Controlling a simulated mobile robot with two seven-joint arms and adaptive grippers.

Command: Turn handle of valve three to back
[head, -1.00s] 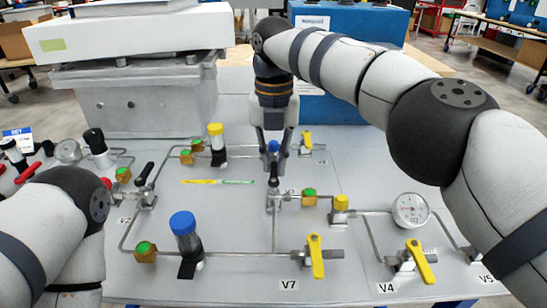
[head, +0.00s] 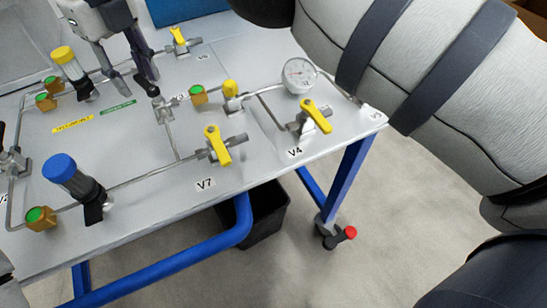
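Valve three's metal body (head: 160,108) sits on the grey panel, left of a green-topped brass fitting (head: 198,95). The label beside it is partly hidden. Its black handle is hard to separate from the dark fingertip just above the body. My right gripper (head: 134,82) comes down from the top left over this valve. Its two fingers stand apart with panel showing between them. The right finger overlaps the handle area, and I cannot tell whether it touches the handle.
Yellow-handled valves V7 (head: 217,146) and V4 (head: 315,117) and a round gauge (head: 299,75) stand to the right. A blue-capped cylinder (head: 72,178) and a yellow-capped one (head: 68,63) stand left. The table's front edge slopes up rightward, with a black bin (head: 262,218) below.

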